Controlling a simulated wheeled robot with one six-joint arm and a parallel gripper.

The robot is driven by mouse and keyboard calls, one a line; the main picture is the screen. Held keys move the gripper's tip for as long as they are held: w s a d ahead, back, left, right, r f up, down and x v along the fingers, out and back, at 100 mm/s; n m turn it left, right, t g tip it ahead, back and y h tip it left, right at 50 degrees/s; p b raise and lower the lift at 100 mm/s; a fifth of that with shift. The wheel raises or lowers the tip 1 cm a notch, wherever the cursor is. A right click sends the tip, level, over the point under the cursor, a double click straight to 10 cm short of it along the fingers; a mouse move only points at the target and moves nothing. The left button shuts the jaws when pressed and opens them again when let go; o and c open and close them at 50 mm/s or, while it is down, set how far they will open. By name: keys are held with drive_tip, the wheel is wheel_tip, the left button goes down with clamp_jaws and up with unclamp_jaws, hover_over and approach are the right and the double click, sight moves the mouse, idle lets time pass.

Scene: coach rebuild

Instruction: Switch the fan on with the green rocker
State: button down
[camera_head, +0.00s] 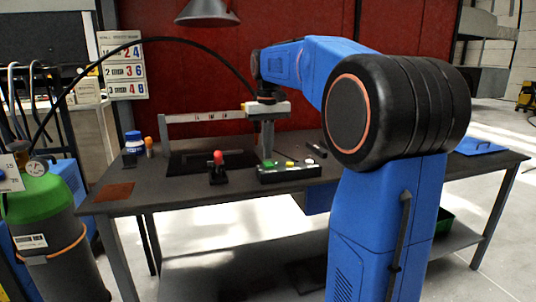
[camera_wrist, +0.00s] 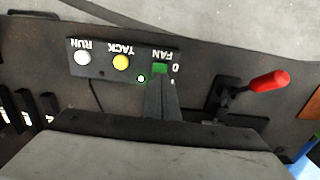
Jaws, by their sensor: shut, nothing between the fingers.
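The dark control panel (camera_head: 288,174) lies on the table; it also shows upside down in the wrist view (camera_wrist: 98,71), labelled RUN, TACK and FAN. The green rocker (camera_wrist: 159,69) sits by the FAN label, with a 0 mark beside it. A small round lamp (camera_wrist: 141,78) near the rocker glows white with a green rim. My gripper (camera_wrist: 161,84) is shut and empty, its tips right at the rocker's edge. In the head view my gripper (camera_head: 267,155) points down over the panel's left end. I cannot tell whether the tips touch the rocker, and they may hide part of it.
A yellow button (camera_wrist: 121,62) and a white button (camera_wrist: 83,58) are on the same panel. A red-knobbed lever (camera_head: 218,158) stands left of the panel. A blue-capped bottle (camera_head: 134,142) is farther left. A green gas cylinder (camera_head: 45,205) stands beside the table.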

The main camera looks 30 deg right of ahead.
sight(269, 165)
wheel_tip(269, 165, up, 12)
idle(0.4)
drive_tip(key=shift+s+r, duration=0.15)
drive_tip(key=shift+s, duration=0.25)
wheel_tip(269, 165, down, 14)
drive_tip(key=shift+f, duration=0.1)
idle(0.8)
